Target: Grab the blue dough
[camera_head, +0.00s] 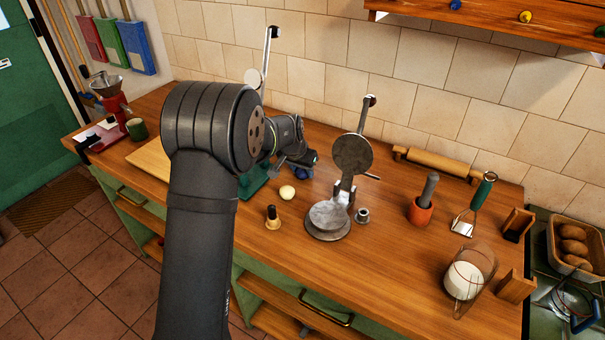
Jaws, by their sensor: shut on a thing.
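The blue dough (302,174) is a small dark blue ball, only partly visible at the end of my gripper (307,168). My gripper is shut on it, over the counter behind a pale dough ball. My arm hides much of the area to the left, and the fingers are too small to make out clearly. I cannot tell whether the blue dough touches the counter.
A pale dough ball (287,192) and a small wooden-handled stamp (272,217) lie in front. An open metal press (329,214) stands to the right, beside a small metal cup (362,215). A green box (252,181) is partly hidden by my arm.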

